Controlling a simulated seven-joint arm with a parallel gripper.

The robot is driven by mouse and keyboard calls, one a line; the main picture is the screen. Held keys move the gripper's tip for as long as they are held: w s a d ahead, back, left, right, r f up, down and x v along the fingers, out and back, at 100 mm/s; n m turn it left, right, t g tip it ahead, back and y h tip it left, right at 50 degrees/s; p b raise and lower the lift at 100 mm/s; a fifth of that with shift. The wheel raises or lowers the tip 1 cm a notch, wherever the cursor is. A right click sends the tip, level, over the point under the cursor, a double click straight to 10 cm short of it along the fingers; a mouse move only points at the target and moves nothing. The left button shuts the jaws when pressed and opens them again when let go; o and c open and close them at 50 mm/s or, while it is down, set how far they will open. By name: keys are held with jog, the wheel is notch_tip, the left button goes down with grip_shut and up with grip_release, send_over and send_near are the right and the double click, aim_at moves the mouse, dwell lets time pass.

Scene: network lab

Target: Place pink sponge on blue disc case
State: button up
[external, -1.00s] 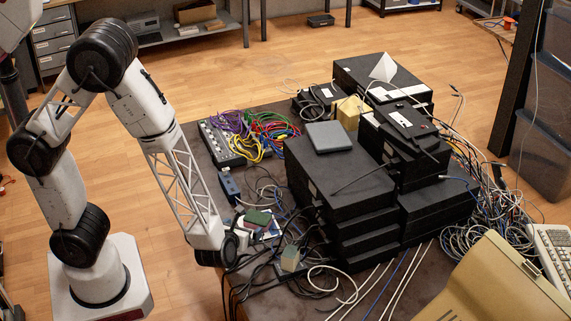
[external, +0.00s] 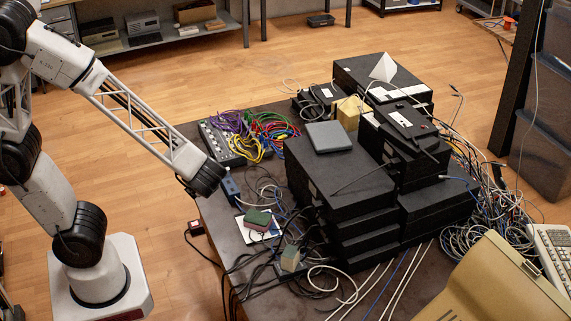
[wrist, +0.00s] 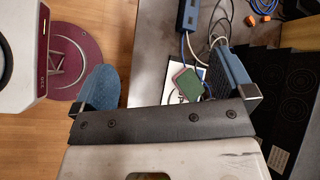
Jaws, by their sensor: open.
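A small sponge with a green top and a pinkish lower part (external: 257,220) lies at the table's left edge on a white sheet. In the wrist view the sponge (wrist: 187,84) shows between the finger pads, below them and nearer the right one. A flat grey-blue square case (external: 328,137), the likely disc case, lies on top of the black stack; I cannot make it out in the wrist view. My gripper (wrist: 166,86) is open and empty, its blue pads wide apart. In the external view my wrist is above the table's left edge, up and left of the sponge; the fingers are mostly hidden.
The stack of black boxes (external: 338,185) rises right of the sponge. A beige-green block (external: 290,259) sits among cables in front. A cable-filled mixer (external: 226,146) and a blue power strip (external: 230,187) lie behind. A yellow block (external: 349,113) stands behind the case.

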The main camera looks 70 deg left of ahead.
jog(key=s+d+r+n+t+h, duration=0.1)
jog(key=s+d+r+n+h, duration=0.1)
jog(key=s+r+n+h, duration=0.7)
jog(key=shift+s+r+n, duration=0.95)
jog(key=shift+r+n, duration=0.85)
jog(key=shift+r, duration=1.3)
jog(key=shift+d, duration=0.1)
